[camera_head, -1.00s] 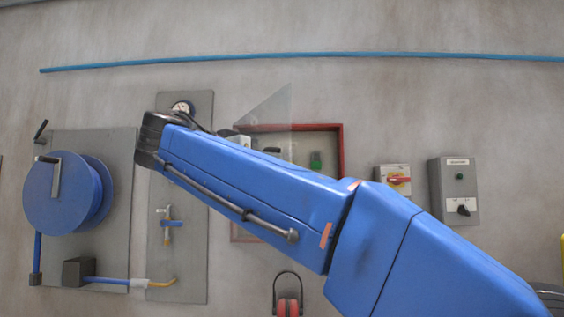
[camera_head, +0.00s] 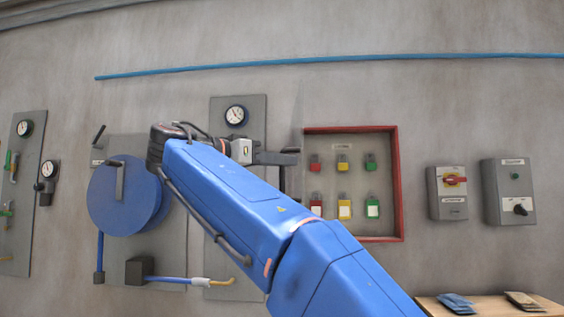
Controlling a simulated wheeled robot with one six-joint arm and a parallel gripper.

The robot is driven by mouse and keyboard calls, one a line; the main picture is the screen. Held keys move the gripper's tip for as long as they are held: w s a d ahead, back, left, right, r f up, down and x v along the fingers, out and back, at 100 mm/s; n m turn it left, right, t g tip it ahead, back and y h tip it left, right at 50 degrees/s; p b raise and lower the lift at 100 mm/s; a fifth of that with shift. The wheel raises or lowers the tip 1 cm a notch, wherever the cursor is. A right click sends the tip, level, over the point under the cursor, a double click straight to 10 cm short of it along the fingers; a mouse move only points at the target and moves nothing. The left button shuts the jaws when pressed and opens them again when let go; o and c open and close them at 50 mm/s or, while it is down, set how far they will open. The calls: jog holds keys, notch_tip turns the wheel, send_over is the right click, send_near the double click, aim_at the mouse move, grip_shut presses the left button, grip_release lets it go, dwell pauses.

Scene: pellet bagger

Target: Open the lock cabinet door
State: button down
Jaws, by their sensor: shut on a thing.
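The lock cabinet (camera_head: 399,185) is a red-framed grey box on the wall, right of the middle. Its inside is open to view, with red, yellow and green padlocks hanging in rows. Its clear door (camera_head: 299,115) shows only as a faint, nearly edge-on strip along the cabinet's left side, so it stands swung out from the frame. My gripper (camera_head: 288,158) is at this strip, left of the cabinet opening, shut on the door's dark handle. The handle is small and partly covered by the fingers. My blue arm hides the cabinet's lower left area.
A blue hose reel (camera_head: 120,210) and gauge panel (camera_head: 255,108) are on the wall to the left. Two grey switch boxes, one with a red switch (camera_head: 454,181), are to the right. A wooden table (camera_head: 485,306) with packets stands at lower right.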

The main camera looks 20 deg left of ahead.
jog(key=shift+a, duration=0.1)
dwell(0.3)
jog(key=c, duration=2.1)
grip_release()
